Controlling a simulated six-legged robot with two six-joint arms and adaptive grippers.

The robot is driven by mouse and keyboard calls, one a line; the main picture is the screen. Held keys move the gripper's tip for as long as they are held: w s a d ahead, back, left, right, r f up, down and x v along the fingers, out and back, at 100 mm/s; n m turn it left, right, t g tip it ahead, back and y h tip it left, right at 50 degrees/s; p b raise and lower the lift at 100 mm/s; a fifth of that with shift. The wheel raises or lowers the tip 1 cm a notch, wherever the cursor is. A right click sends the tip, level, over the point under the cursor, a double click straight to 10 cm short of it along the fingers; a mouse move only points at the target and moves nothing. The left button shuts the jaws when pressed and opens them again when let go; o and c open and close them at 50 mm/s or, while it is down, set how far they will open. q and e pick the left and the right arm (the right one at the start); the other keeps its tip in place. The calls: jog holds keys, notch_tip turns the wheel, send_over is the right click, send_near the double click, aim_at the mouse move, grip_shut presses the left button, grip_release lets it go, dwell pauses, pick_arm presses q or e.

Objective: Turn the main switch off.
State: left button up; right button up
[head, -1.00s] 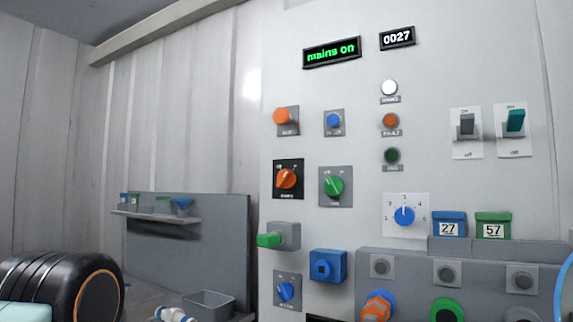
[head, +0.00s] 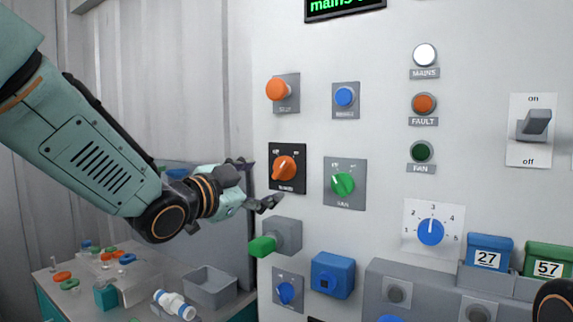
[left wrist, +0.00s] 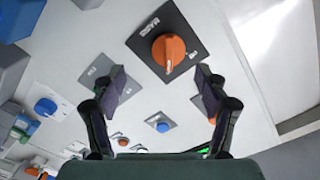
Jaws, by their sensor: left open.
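The main switch is an orange rotary knob (head: 285,168) on a black plate on the pale panel. It also shows in the left wrist view (left wrist: 168,50), with its label upside down. My left gripper (head: 259,184) is open and empty, just left of the knob in the head view. In the left wrist view its fingertips (left wrist: 160,80) are spread apart, and the knob stands beyond the gap between them. I see no contact with the knob. The display (head: 345,5) is cut off at the top and shows "mains" in green. My right gripper is not in view.
An orange button (head: 278,89) is above the switch, a green knob (head: 342,184) to its right, and a grey box with a green lever (head: 263,246) below it. A bench with a grey bin (head: 209,286) stands at the lower left.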

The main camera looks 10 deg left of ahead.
aim_at(278, 170)
pick_arm(q)
jog(key=x, duration=0.2)
jog(key=p+x, duration=0.1)
jog(key=x, duration=0.1)
jog(key=r+x, duration=0.1)
jog(key=x, duration=0.2)
jog(key=shift+a, duration=0.1)
jog(key=shift+w+a, duration=0.1)
jog(key=shift+w, duration=0.15)
jog(key=shift+a, duration=0.25)
jog(key=shift+s+a+r, duration=0.1)
jog(key=shift+s+r, duration=0.05)
jog(key=shift+s, duration=0.05)
jog(key=shift+d, duration=0.2)
jog(key=shift+w+d, duration=0.25)
jog(key=shift+d, duration=0.05)
jog(key=c, duration=0.3)
jog(key=shift+a, duration=0.35)
jog(key=c, duration=0.5)
jog(key=shift+d, duration=0.1)
jog(key=c, duration=0.3)
jog(key=shift+c, duration=0.2)
jog(key=shift+p, duration=0.3)
